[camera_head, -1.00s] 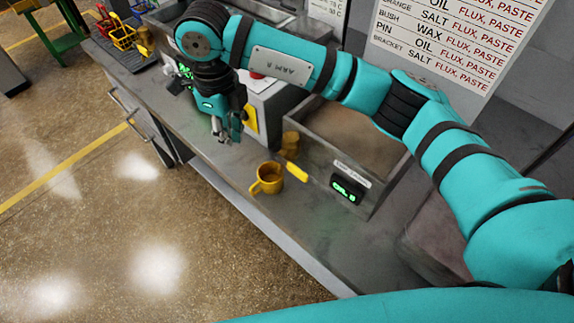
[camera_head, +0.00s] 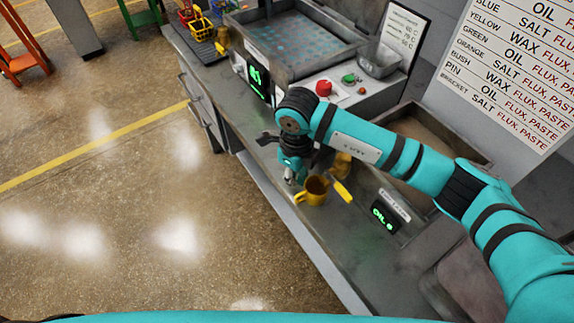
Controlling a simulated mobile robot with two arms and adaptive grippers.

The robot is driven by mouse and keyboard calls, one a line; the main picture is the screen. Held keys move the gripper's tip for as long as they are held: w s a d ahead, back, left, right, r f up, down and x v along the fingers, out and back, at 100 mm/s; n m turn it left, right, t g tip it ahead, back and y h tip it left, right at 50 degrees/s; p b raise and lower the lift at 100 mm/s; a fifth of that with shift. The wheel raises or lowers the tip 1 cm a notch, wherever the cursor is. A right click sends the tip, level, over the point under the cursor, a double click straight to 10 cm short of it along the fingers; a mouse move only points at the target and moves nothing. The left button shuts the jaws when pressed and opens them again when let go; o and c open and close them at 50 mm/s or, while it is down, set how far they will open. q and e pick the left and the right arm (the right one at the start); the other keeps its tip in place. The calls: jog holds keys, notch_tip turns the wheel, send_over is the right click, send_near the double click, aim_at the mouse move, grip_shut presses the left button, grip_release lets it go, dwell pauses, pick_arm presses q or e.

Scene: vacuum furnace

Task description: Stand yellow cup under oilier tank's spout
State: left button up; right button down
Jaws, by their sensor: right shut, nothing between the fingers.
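The yellow cup (camera_head: 315,190) stands upright on the bench, its handle on the left. The oil tank (camera_head: 386,216) has a green-lit "OIL" display on its front. A brass spout (camera_head: 342,164) with a yellow lever (camera_head: 341,191) projects from the tank just right of the cup. I cannot tell whether any of the cup lies beneath the spout's mouth. My right gripper (camera_head: 291,179) points down, shut and empty, just left of the cup near its handle. Whether it touches the cup is unclear. My left gripper is out of view.
A red button (camera_head: 323,88) and a green one sit on a white panel behind my right arm. A tray of blue-green liquid (camera_head: 290,43) is further back. Yellow and red baskets (camera_head: 200,27) stand at the far end. The bench's front edge is close to the cup.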

aim_at(311, 193)
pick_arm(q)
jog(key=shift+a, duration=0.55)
pick_arm(e)
jog(key=shift+s+d+f+b, duration=0.1)
jog(key=shift+s+d+b, duration=0.35)
jog(key=shift+d, duration=0.4)
jog(key=shift+s+d, duration=0.25)
jog(key=shift+d, duration=0.05)
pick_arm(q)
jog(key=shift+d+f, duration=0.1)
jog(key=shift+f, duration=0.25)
pick_arm(e)
jog(key=shift+a, duration=0.15)
